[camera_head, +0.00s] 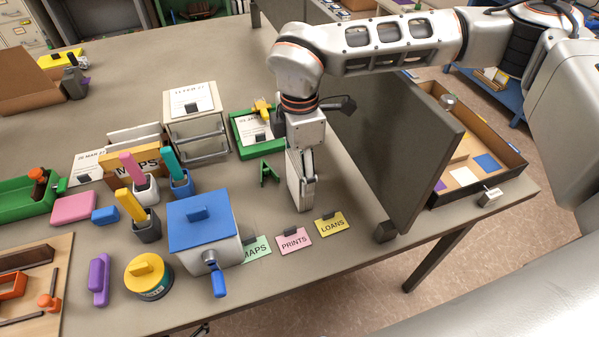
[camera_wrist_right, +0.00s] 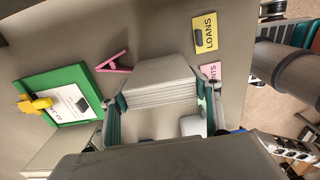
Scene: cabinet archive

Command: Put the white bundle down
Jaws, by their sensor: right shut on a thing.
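The white bundle (camera_wrist_right: 158,84) shows in the right wrist view as a pale block with layered sheet edges. My right gripper (camera_wrist_right: 161,101) is shut on it, with one teal-edged finger on each side. In the head view my right gripper (camera_head: 302,192) points down over the table, between the green tray and the label cards. There I cannot clearly tell the bundle from the fingers, nor whether it touches the tabletop. My left gripper is not in view.
A green tray (camera_head: 245,151), a green clip (camera_head: 268,174) and a blue-lidded box (camera_head: 205,238) lie left of the gripper. PRINTS (camera_head: 294,241) and LOANS (camera_head: 331,225) cards lie in front. A dark upright panel (camera_head: 410,150) stands right. A pink clip (camera_wrist_right: 114,64) lies near the bundle.

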